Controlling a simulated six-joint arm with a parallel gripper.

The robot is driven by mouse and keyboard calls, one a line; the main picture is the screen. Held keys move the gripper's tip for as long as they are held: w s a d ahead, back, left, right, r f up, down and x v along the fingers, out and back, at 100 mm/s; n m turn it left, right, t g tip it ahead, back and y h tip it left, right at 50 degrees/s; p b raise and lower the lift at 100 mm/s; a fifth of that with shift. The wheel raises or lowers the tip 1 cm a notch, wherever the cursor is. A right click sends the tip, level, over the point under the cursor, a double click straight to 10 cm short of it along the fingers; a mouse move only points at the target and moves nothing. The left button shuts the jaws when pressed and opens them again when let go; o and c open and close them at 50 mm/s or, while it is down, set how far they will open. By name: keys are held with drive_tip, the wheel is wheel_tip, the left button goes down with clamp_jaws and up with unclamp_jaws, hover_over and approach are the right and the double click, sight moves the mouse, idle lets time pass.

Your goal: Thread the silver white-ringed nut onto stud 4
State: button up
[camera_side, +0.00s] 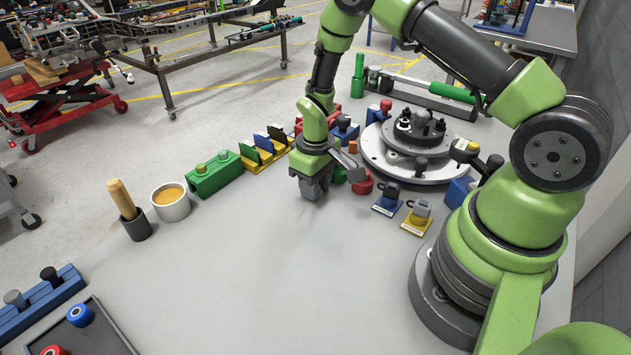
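The round chassis fixture (375,150) stands at the right of the table, a pale disc with a smaller raised disc and several dark and silver posts on top. I cannot read any stud numbers, so I cannot tell which is stud 4. I cannot make out a silver nut with a white ring anywhere. My gripper (312,194) points down over the grey table, left of and in front of the fixture. Its fingertips are small and dark here; whether they are apart or hold something cannot be told.
A dark tray (112,340) at the lower left holds a blue-ringed part (80,315) and a red-ringed part (53,351). A blue rack (40,298), a bowl (171,207), a brush cup (137,229) and a green block (215,175) line the left. The front middle table is clear.

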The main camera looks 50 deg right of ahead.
clamp_jaws()
drive_tip(key=shift+r, duration=1.25)
wheel_tip(320, 180, up, 19)
drive_tip(key=s+d+m, duration=0.3)
drive_tip(key=s+d, duration=0.3)
drive_tip(key=d, duration=0.4)
drive_tip(key=s+d+m, duration=0.3)
drive_tip(key=s+d, duration=0.4)
drive_tip(key=d, duration=0.3)
drive_tip(key=shift+s+f, duration=0.15)
drive_tip(key=shift+f, duration=2.15)
drive_tip(key=shift+s+f, duration=0.1)
drive_tip(key=shift+f, duration=2.15)
